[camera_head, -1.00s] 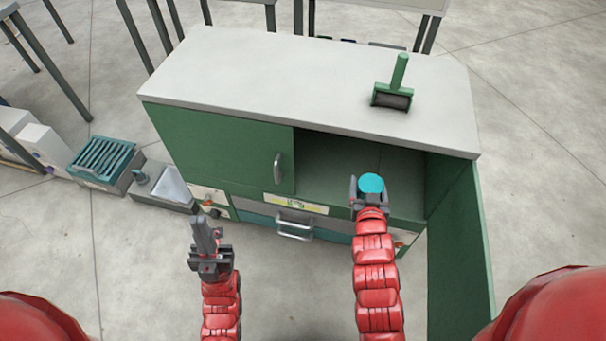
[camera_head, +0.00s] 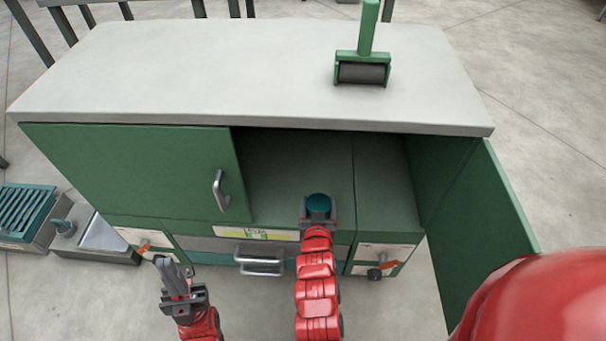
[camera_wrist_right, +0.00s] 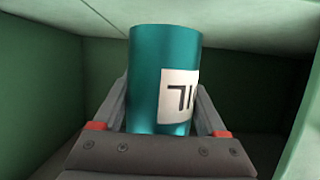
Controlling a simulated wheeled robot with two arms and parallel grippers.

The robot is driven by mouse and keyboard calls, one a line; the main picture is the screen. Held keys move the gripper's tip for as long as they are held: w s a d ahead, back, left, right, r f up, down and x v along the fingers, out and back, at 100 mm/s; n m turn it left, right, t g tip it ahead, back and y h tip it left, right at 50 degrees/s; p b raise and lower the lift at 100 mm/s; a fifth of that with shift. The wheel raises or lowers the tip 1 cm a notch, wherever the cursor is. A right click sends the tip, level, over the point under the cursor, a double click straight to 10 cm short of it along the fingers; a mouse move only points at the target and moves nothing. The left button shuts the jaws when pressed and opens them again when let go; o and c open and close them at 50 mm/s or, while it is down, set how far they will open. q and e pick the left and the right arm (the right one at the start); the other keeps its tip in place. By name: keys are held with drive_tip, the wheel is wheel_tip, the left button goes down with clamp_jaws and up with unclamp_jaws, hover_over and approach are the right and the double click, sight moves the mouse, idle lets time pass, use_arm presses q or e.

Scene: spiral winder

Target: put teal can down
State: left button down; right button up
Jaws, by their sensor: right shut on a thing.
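The teal can (camera_wrist_right: 150,80) stands upright between the fingers of my right gripper (camera_wrist_right: 165,115) in the right wrist view, with part of a white label showing. In the head view the can's round teal top (camera_head: 318,204) shows at the front of the open cabinet compartment (camera_head: 295,165). My right gripper (camera_head: 318,217) is shut on the can there. Whether the can's base touches the compartment floor is hidden. My left gripper (camera_head: 172,277) is empty, in front of the cabinet at the lower left; its finger gap is not clear.
A green roller tool (camera_head: 362,70) stands on the grey cabinet top (camera_head: 220,70). A closed green door (camera_head: 130,170) covers the left side; an open door (camera_head: 485,225) swings out at right. A drawer handle (camera_head: 258,262) is below. Compartment space around the can looks empty.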

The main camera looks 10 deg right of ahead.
drive_tip(key=w+d, duration=0.2)
drive_tip(key=w, duration=0.2)
drive_tip(key=w+d+f+b, duration=0.1)
drive_tip(key=w, duration=0.3)
drive_tip(key=w+d+b, duration=0.1)
drive_tip(key=w+d, duration=0.1)
drive_tip(key=w, duration=0.2)
drive_tip(key=shift+d+f, duration=0.2)
drive_tip(key=shift+d, duration=0.1)
wheel_tip(320, 180, down, 4)
drive_tip(key=shift+r+b, duration=0.15)
drive_tip(key=shift+b, duration=0.75)
drive_tip(key=shift+r, duration=0.1)
drive_tip(key=shift+f, duration=0.2)
drive_tip(key=o, duration=1.6)
drive_tip(key=shift+r, duration=0.15)
